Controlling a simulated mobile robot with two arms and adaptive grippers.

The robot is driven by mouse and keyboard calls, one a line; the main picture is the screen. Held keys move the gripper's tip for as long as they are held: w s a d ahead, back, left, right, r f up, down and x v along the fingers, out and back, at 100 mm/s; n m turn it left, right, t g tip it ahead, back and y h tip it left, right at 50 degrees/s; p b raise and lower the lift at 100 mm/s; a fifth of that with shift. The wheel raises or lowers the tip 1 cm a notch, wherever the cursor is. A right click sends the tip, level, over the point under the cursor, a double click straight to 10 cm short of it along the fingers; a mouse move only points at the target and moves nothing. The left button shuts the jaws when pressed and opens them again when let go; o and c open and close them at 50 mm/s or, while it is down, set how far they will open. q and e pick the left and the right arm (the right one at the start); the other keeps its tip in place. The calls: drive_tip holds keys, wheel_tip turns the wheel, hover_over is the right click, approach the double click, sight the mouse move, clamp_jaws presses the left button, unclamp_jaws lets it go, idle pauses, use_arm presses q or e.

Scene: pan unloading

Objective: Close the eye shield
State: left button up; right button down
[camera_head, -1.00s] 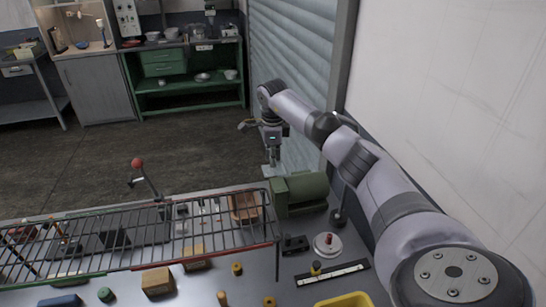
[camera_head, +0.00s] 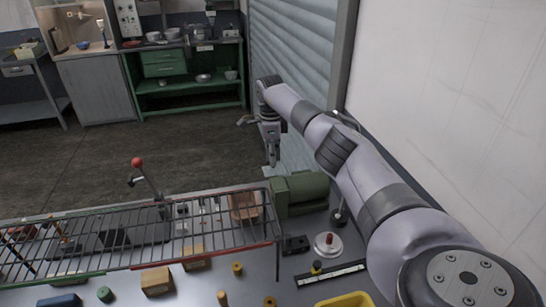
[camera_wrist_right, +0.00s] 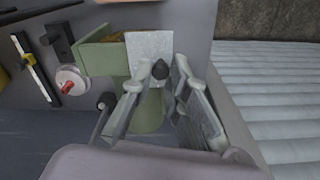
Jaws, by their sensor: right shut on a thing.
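The green machine (camera_head: 300,190) stands at the back right corner of the bench. It also shows in the right wrist view (camera_wrist_right: 104,58). There a pale grey flat plate (camera_wrist_right: 147,48), which looks like the eye shield, stands against the machine's side, with a dark round knob (camera_wrist_right: 160,70) at its lower edge. My right gripper (camera_head: 272,160) is behind the machine in the head view. In the wrist view its fingertips (camera_wrist_right: 167,70) are closed around the knob. The fingers hide part of the plate and the green body. My left gripper is not in view.
A wire rack (camera_head: 150,235) stretches across the bench at left. A red-knobbed white disc (camera_head: 328,243), a black-and-white strip (camera_head: 330,274) and a yellow tray (camera_head: 346,301) lie in front of the machine. A ribbed shutter (camera_head: 290,60) stands behind my right arm.

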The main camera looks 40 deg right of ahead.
drive_tip(key=c, duration=1.5)
unclamp_jaws()
drive_tip(key=shift+c, duration=0.2)
wheel_tip(320, 180, up, 12)
drive_tip(key=shift+w, duration=0.2)
drive_tip(key=shift+a+f, duration=0.1)
drive_tip(key=shift+a, duration=0.05)
